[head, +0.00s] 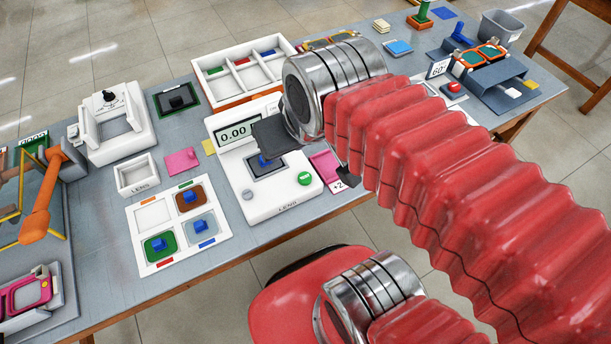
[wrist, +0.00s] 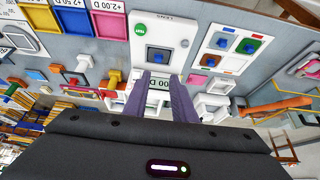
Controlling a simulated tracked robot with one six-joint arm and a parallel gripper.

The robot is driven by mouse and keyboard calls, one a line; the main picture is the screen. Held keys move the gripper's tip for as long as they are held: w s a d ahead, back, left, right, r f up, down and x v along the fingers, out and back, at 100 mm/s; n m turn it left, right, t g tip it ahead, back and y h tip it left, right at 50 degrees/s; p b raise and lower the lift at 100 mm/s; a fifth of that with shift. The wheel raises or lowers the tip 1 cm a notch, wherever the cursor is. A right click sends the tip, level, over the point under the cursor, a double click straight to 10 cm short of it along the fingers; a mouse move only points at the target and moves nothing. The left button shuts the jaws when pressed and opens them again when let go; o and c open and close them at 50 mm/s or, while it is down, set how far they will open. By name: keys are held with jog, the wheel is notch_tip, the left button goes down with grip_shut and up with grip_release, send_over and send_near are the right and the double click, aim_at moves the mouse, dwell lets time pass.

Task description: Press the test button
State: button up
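The white lens meter (head: 262,185) stands in the middle of the table, with a 0.00 display (head: 237,131) at its back. A round green button (head: 304,178) sits on its front right; it also shows in the wrist view (wrist: 140,29), with small unreadable lettering. A grey button (head: 248,195) is at its front left and also appears in the wrist view (wrist: 184,43). A blue-handled piece (head: 265,161) sits in the meter's dark recess. My gripper (wrist: 160,77) is above the meter, near the display side. Its two fingers are apart with nothing between them. In the head view my arm hides its fingertips.
A lens tray (head: 142,265) with coloured pieces and a white LENS box (head: 137,175) are left of the meter. A compartment box (head: 243,71) stands behind. A red button (head: 454,88) is farther right.

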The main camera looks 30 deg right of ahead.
grip_shut()
dwell(1.3)
